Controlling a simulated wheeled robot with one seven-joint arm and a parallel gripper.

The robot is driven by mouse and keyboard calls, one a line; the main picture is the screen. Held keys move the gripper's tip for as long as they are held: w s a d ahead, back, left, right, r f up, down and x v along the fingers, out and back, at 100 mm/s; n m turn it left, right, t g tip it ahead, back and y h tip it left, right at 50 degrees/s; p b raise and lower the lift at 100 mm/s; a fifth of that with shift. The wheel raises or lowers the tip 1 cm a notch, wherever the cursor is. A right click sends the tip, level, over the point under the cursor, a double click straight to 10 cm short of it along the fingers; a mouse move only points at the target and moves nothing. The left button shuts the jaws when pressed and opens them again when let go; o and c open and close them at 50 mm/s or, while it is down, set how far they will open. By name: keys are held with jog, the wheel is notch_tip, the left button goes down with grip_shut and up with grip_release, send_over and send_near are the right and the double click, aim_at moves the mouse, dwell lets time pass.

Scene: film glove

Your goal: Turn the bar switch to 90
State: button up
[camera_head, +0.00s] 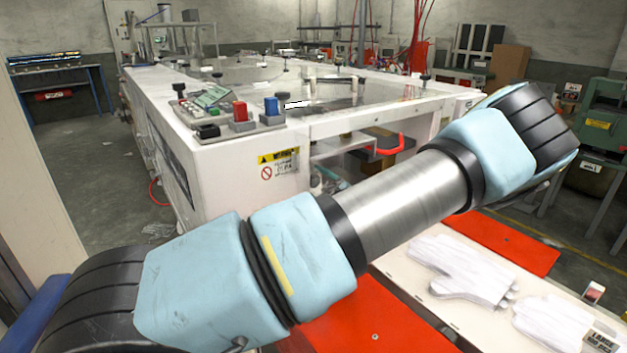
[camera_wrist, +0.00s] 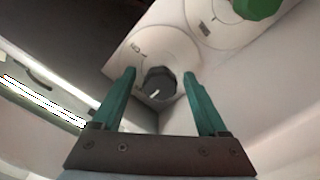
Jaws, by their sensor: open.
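The bar switch (camera_wrist: 160,81) is a dark knob with a short white mark at its lower front. It sits on a pale round dial plate (camera_wrist: 165,47) in the wrist view; the dial markings are too blurred to read surely. My gripper (camera_wrist: 158,73) is open, with one teal finger on each side of the switch. A gap shows at the left finger; the right finger is very close to the knob, and I cannot tell whether it touches. In the head view my arm crosses the picture, and neither my gripper nor the switch can be made out.
A green knob (camera_wrist: 257,8) sits on another dial plate up to the right. In the head view, a white machine (camera_head: 235,160) carries a red switch (camera_head: 240,111) and a blue switch (camera_head: 272,106). White gloves (camera_head: 462,268) lie on the bench at lower right.

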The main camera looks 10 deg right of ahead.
grip_shut()
dwell(0.5)
jog(key=m+b, duration=0.1)
jog(key=m, duration=0.2)
jog(key=shift+m+b, duration=0.35)
jog(key=shift+m, duration=0.05)
jog(key=m, duration=1)
jog(key=shift+r+p, duration=0.1)
jog(key=shift+p, duration=0.25)
jog(key=shift+d+m+p, duration=0.1)
jog(key=shift+m+p, duration=0.4)
jog(key=shift+m, duration=1.6)
